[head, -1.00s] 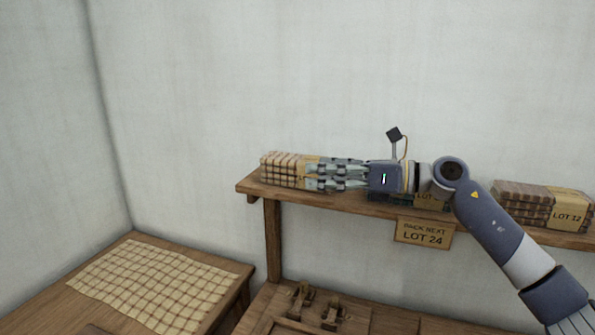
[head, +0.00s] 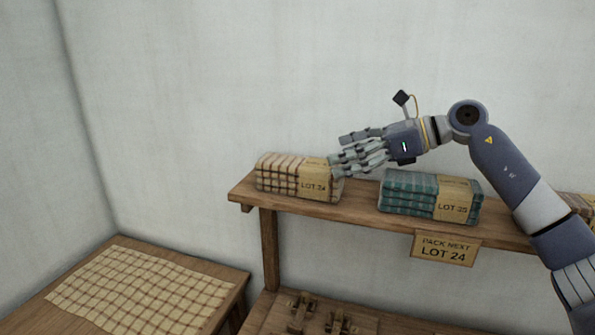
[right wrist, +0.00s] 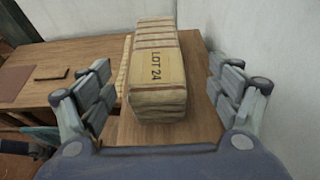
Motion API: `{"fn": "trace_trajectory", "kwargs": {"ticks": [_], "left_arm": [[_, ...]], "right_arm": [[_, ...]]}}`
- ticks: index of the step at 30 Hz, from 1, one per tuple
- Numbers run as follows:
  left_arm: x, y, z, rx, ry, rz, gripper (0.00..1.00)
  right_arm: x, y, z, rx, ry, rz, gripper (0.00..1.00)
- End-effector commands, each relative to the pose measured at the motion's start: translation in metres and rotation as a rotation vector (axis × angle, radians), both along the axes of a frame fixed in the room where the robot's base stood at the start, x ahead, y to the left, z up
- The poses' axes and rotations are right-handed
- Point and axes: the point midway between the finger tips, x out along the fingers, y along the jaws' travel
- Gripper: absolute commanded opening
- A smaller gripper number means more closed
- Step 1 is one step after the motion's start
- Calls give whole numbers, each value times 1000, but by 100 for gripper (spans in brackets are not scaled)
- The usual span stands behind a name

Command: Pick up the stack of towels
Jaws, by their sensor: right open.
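The stack of towels (head: 281,176), cream with a brown check and a tan band reading LOT 24, sits at the left end of the wooden shelf. In the right wrist view the stack (right wrist: 157,103) lies between the spread fingers, with a gap on each side. My right gripper (head: 345,155) is open and empty, above and to the right of the stack in the head view. It also shows in the right wrist view (right wrist: 168,100). My left gripper is not in view.
A green checked stack marked LOT 25 (head: 405,193) stands right of it on the shelf (head: 355,208). A sign reading PACK NEXT LOT 24 (head: 444,248) hangs from the shelf edge. Checked cloth (head: 135,290) covers a lower table. Another stack is partly hidden behind my arm.

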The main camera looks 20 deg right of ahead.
Motion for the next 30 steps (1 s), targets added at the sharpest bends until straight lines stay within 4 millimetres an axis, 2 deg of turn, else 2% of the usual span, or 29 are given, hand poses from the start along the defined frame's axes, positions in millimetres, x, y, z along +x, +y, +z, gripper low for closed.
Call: {"fn": "trace_trajectory", "kwargs": {"ticks": [3, 6, 10, 14, 21, 25, 30], "left_arm": [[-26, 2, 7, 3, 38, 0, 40], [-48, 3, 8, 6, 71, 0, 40], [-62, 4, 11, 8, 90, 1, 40], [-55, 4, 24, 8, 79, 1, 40], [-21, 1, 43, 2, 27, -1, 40], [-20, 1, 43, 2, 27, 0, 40], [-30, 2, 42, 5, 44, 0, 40]], "right_arm": [[10, 17, -4, 2, 1, 3, 83], [15, 24, -9, 1, 0, 2, 83], [19, 30, -11, 3, 0, 1, 83], [26, 42, -11, 2, 1, 3, 83], [43, 65, -21, 2, 2, 1, 83], [46, 70, -25, 2, -1, 1, 83], [45, 69, -26, 2, -1, 1, 83]]}}
